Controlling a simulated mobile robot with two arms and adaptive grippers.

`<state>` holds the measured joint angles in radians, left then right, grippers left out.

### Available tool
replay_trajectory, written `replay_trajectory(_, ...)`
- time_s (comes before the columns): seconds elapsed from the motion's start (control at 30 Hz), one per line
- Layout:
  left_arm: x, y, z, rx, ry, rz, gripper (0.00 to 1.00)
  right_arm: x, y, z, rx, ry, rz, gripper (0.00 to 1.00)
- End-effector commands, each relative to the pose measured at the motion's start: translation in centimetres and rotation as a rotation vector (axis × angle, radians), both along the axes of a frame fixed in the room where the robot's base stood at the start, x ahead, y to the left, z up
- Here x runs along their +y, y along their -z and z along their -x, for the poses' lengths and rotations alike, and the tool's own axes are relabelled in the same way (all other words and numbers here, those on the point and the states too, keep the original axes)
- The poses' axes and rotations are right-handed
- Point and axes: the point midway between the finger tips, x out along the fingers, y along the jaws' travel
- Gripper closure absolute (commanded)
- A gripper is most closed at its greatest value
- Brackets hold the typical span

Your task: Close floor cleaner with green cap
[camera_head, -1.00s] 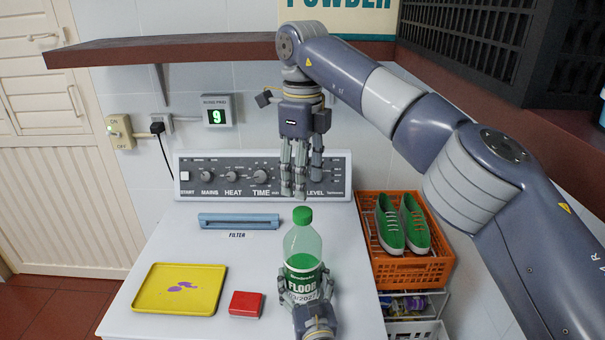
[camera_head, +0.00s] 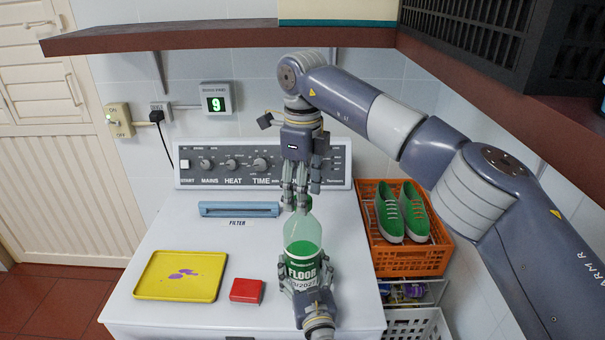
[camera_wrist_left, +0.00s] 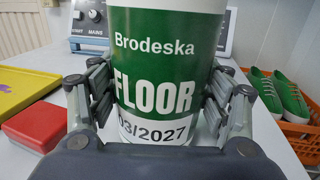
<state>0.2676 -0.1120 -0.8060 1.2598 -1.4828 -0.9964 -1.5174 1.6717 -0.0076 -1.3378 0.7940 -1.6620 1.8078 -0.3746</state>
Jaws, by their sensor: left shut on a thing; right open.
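The floor cleaner bottle (camera_head: 302,246), clear with green liquid and a green-and-white label, is upright over the front of the white washing machine top. My left gripper (camera_head: 308,284) is shut around its lower body. The left wrist view shows the bottle's label (camera_wrist_left: 165,62) between the fingers. My right gripper (camera_head: 300,204) comes down from above, open, with its fingertips around the bottle's top. The green cap is mostly hidden by these fingers, so I cannot tell whether they touch it or how it sits on the neck.
A yellow tray (camera_head: 150,292) with purple marks and a red box (camera_head: 246,290) lie left of the bottle. A blue filter handle (camera_head: 238,209) and control panel (camera_head: 215,168) are behind. An orange crate (camera_head: 410,261) with green shoes stands right. A shelf (camera_head: 220,37) hangs above.

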Motion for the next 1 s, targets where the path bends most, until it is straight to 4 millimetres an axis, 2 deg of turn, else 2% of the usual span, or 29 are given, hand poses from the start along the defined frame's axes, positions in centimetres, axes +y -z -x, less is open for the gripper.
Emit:
replay_trajectory(0.17, -0.02, -0.03, -0.01, 0.000, 0.001, 0.000, 0.96, -0.02, 1.16, 0.02, 0.000, 0.000, 0.000, 0.49)
replay_trajectory(0.43, -0.02, -0.02, -0.01, 0.000, 0.001, 0.000, 0.96, 0.00, 1.26, 0.00, 0.000, 0.000, -0.001, 0.49)
replay_trajectory(0.47, -0.02, -0.02, -0.01, 0.000, 0.001, 0.000, 0.96, 0.00, 1.26, 0.01, 0.000, 0.000, -0.001, 0.51)
replay_trajectory(0.67, -0.02, -0.02, -0.01, 0.000, 0.001, 0.000, 0.96, 0.00, 1.24, 0.01, 0.000, 0.000, -0.001, 0.96)
replay_trajectory(0.97, -0.02, -0.03, 0.00, -0.001, 0.000, 0.000, 0.96, 0.00, 1.23, -0.01, -0.001, 0.002, -0.001, 0.97)
replay_trajectory(1.0, -0.02, -0.03, 0.00, -0.001, 0.000, 0.000, 0.96, 0.00, 1.23, -0.01, -0.001, 0.002, -0.001, 0.59)
